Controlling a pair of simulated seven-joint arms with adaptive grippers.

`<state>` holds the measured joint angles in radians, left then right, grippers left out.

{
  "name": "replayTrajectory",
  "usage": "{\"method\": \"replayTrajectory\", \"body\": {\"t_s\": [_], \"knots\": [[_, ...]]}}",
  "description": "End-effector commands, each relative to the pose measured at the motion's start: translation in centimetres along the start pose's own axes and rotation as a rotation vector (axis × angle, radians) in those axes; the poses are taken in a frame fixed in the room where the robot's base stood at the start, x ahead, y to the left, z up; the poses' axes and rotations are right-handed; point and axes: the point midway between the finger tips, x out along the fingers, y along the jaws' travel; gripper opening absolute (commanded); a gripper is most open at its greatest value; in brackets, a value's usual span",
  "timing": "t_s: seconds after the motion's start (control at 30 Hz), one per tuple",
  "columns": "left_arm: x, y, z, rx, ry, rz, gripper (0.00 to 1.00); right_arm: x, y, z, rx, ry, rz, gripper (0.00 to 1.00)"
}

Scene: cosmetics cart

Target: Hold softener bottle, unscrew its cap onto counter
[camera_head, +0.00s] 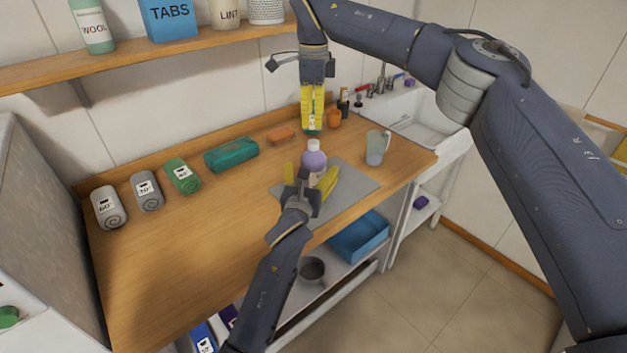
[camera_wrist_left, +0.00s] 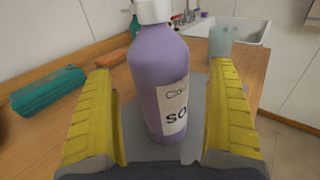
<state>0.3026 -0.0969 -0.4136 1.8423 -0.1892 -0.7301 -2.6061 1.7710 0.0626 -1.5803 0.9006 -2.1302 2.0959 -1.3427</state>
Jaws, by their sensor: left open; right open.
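The purple softener bottle (camera_head: 314,161) stands upright on a grey mat (camera_head: 352,183) on the wooden counter (camera_head: 180,250). Its white cap (camera_head: 313,146) is on top. In the left wrist view the bottle (camera_wrist_left: 160,75) stands between the yellow fingers, with clear space on both sides and a label facing right. My left gripper (camera_head: 309,178) is open at the bottle's near side, not closed on it. My right gripper (camera_head: 312,122) is above the counter behind and above the bottle, fingers pointing down, apart from the cap. The gap between its fingers is hard to see.
A clear jug (camera_head: 376,148) stands right of the bottle. An orange cup (camera_head: 334,118) and dark bottles are near the sink (camera_head: 425,115). A teal pack (camera_head: 231,154), an orange bar (camera_head: 281,135) and rolled towels (camera_head: 147,191) line the back. The counter's front left is clear.

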Motion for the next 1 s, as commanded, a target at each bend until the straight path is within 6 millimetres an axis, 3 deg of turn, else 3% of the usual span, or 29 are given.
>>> {"method": "replayTrajectory", "body": {"t_s": [0.3,0.7,1.0], "knots": [[2.4,0.0,-0.1,0.000,0.001,0.000,0.89,0.0,0.0,0.0,0.000,0.000,0.000,0.45],[2.7,0.0,0.0,0.000,0.000,0.000,0.89,0.0,0.0,0.0,0.000,0.000,0.000,0.45],[2.7,0.0,0.0,0.000,0.000,0.000,0.57,0.0,0.0,0.0,0.000,0.000,0.000,0.45]]}}
